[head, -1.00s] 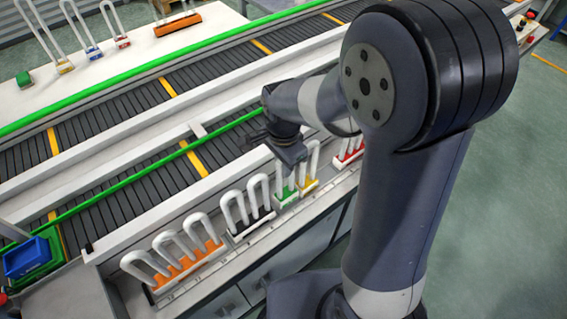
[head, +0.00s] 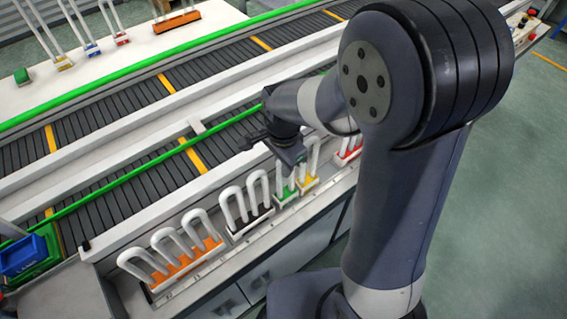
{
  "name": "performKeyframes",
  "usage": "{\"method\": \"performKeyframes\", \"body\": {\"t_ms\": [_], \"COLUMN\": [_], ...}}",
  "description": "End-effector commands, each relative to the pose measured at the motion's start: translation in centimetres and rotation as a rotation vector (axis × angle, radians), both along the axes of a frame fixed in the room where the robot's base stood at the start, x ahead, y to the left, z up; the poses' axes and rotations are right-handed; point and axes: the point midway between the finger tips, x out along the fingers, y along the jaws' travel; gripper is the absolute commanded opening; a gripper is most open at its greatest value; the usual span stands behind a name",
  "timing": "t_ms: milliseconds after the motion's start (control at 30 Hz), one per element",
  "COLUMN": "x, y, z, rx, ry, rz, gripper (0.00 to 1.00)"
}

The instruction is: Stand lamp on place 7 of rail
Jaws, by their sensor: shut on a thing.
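The lamps are white U-shaped tubes on coloured bases. They stand in a row along the pale rail (head: 228,257) at the front of the conveyor. My gripper (head: 291,158) is over the right half of this row, directly above a green-based lamp (head: 285,190). It is shut on this lamp's upper part, as far as I can tell. The fingertips and the top of the lamp are largely hidden by the gripper. The green base is at rail height; I cannot tell whether it is fully seated.
Left of it stand black-based lamps (head: 258,194) and orange-based lamps (head: 185,246). Right of it are a yellow-based lamp (head: 308,182) and a red-based lamp (head: 349,153), close by. A blue bin (head: 24,255) is at far left. More lamps (head: 62,60) stand on the white table behind.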

Motion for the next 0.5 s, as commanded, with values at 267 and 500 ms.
{"method": "performKeyframes", "body": {"t_ms": [267, 500], "x": [0.01, 0.01], "y": [0.01, 0.01], "z": [-0.04, -0.04], "rx": [0.0, 0.0], "ry": [0.0, 0.0], "rz": [0.0, 0.0], "gripper": [0.0, 0.32]}}
